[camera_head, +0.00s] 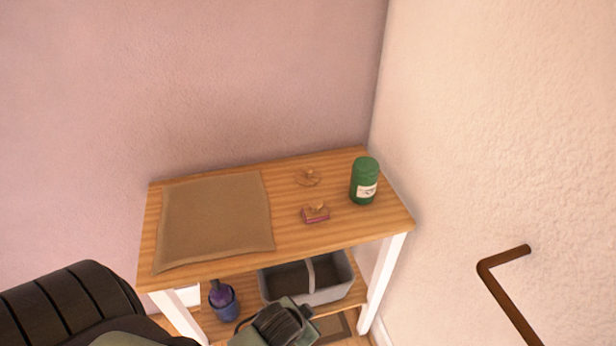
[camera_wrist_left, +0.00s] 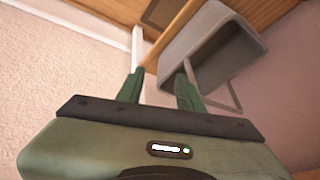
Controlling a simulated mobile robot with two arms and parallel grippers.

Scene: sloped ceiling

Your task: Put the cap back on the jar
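A green jar (camera_head: 363,182) with a pale label stands upright near the right end of the wooden table. Its top is green too; I cannot tell whether that is a cap. A small tan piece (camera_head: 307,178) lies left of it, too small to identify. In front of that is a small reddish block (camera_head: 315,214) with something tan on top. My left gripper (camera_head: 291,314) is below the tabletop, in front of the shelf and well away from the jar. In the left wrist view its green fingers (camera_wrist_left: 160,82) are apart, with nothing between them. My right gripper is out of view.
A brown mat (camera_head: 215,218) covers the tabletop's left half. On the lower shelf are a grey divided bin (camera_head: 334,292) and a blue pot (camera_head: 224,303) with a purple item. The bin shows in the left wrist view (camera_wrist_left: 236,62). A brown rail (camera_head: 507,298) is on the right wall.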

